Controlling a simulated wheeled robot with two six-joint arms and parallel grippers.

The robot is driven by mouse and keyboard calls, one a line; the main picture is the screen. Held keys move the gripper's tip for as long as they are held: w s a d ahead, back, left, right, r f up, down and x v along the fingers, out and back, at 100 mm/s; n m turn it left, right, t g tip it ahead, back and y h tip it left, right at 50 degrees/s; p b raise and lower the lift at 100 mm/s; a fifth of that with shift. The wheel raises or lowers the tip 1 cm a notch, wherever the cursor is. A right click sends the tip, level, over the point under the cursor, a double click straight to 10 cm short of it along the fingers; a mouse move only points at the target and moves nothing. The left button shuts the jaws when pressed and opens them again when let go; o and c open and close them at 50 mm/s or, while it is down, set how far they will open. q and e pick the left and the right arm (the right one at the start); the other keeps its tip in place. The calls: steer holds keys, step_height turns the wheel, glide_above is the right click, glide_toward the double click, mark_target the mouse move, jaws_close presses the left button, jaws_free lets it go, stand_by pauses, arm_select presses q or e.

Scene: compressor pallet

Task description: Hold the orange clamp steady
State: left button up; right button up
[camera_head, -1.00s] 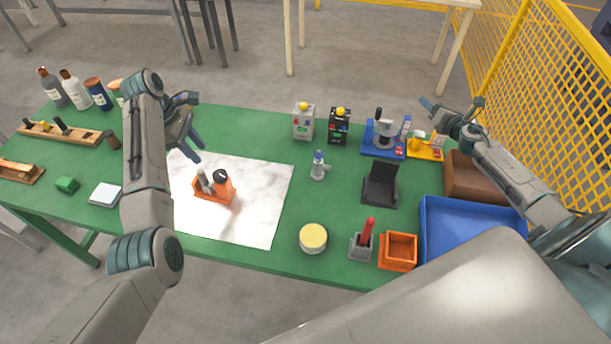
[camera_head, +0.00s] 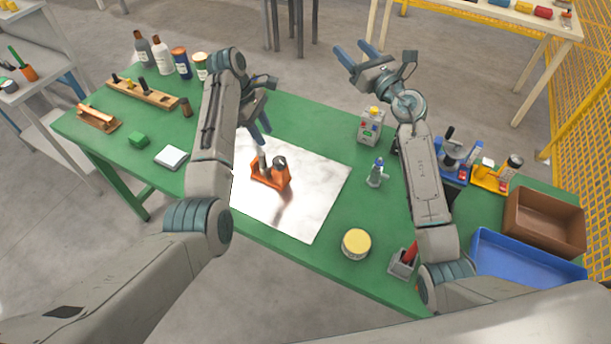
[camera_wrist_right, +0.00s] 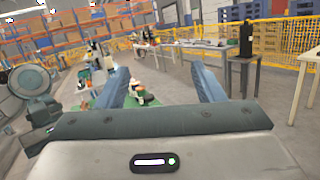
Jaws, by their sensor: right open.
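The orange clamp (camera_head: 268,177) sits on the pale sheet (camera_head: 312,190) on the green table, with grey parts upright on it. My left gripper (camera_head: 266,108) is above and behind the clamp, apart from it, with its fingers spread and nothing between them. My right gripper (camera_head: 353,51) is raised beyond the table's back edge, far from the clamp, open and empty. Its two blue fingers also show wide apart in the right wrist view (camera_wrist_right: 161,85). The clamp cannot be made out in the right wrist view.
A yellow-lidded tin (camera_head: 356,243) stands right of the sheet. A grey box with a yellow knob (camera_head: 371,127) and a small grey-blue device (camera_head: 376,173) stand near my right forearm. Brown (camera_head: 545,222) and blue (camera_head: 525,262) trays are at right. Bottles and a wooden rack (camera_head: 142,95) are at left.

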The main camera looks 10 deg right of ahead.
steer(key=s+a+f+m+g+y, duration=0.25)
steer(key=s+a+f, duration=0.25)
steer(key=a+f, duration=0.6)
steer(key=n+g, duration=0.7)
steer(key=n, duration=0.2)
glide_toward(276, 171)
steer(key=shift+w+f+h, duration=0.45)
steer(key=shift+w+f, duration=0.7)
steer(key=x, duration=1)
steer(key=shift+a+f, duration=0.15)
steer(key=shift+f, duration=0.1)
